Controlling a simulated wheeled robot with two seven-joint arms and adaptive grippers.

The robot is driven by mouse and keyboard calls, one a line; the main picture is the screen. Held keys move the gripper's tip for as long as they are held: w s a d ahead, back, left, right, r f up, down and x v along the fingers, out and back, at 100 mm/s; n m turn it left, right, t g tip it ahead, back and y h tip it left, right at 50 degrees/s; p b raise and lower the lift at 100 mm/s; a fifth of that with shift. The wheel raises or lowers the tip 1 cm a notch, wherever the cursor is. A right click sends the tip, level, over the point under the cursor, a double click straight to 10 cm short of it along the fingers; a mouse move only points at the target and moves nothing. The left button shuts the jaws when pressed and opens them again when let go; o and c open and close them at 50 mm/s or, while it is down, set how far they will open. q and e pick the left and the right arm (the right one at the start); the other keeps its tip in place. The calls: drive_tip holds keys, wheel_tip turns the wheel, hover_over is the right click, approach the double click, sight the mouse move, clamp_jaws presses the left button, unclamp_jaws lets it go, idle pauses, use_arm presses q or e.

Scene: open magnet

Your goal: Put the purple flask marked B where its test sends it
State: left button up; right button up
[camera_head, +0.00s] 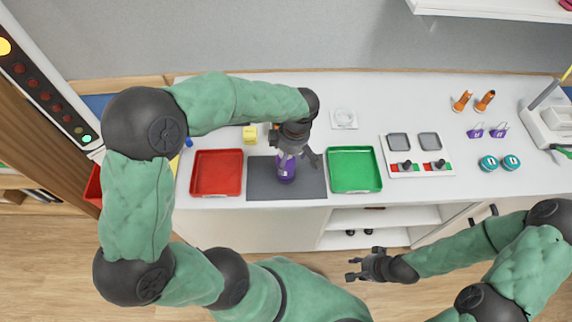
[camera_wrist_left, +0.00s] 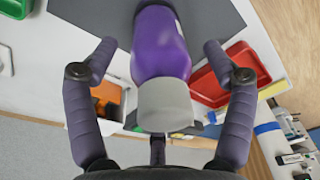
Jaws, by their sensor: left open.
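The purple flask (camera_head: 286,168) stands on the dark grey mat (camera_head: 258,184) between the red and green trays. In the left wrist view the flask (camera_wrist_left: 162,50) has a grey cap and a pale mark at its edge; I cannot read the letter. My left gripper (camera_head: 299,158) is over the flask. In the left wrist view its open fingers (camera_wrist_left: 153,62) stand either side of the flask, with gaps. My right gripper (camera_head: 352,269) is open and empty in front of the counter. The red tray (camera_head: 217,191) and green tray (camera_head: 355,189) look empty.
A panel with two grey pads and switches (camera_head: 420,171) stands right of the green tray. Purple items (camera_head: 476,131), teal items (camera_head: 488,162) and orange items (camera_head: 462,102) are farther right. A yellow block (camera_head: 249,133) and white square plate (camera_head: 343,119) sit behind.

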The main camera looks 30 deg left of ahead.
use_arm(q)
drive_tip(key=shift+a+f, duration=0.2)
drive_tip(key=shift+f, duration=1.25)
drive_tip(key=shift+c, duration=0.2)
drive_tip(key=c, duration=1.5)
drive_tip(key=shift+o, duration=0.2)
drive_tip(key=shift+r, duration=0.1)
